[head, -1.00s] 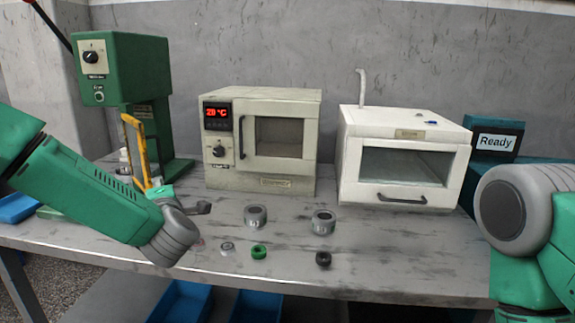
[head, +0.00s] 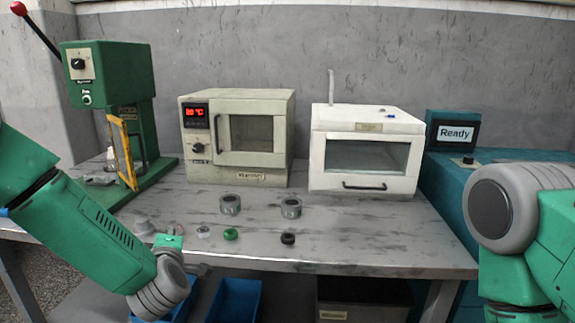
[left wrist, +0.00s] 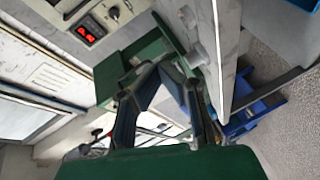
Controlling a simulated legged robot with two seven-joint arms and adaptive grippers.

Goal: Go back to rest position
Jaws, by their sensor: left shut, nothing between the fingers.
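My left gripper (left wrist: 163,70) shows in the left wrist view with its fingers brought together and nothing between them. In the head view my left arm reaches in from the left, its wrist by the table's front edge, and the fingers are mostly hidden. My right arm fills the right edge of the head view; its gripper is outside the picture. The work table (head: 360,235) holds two grey metal rings (head: 230,204) (head: 291,207), a green ring (head: 231,234), a dark ring (head: 288,239) and a small pale ring (head: 203,232).
A green press (head: 140,80) with a yellow guard (head: 122,150) stands at the left. A beige oven (head: 250,170) and a white windowed box (head: 365,185) stand at the back. A teal machine with a "Ready" screen (head: 455,134) is at the right. Blue bins (head: 235,298) sit below the table.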

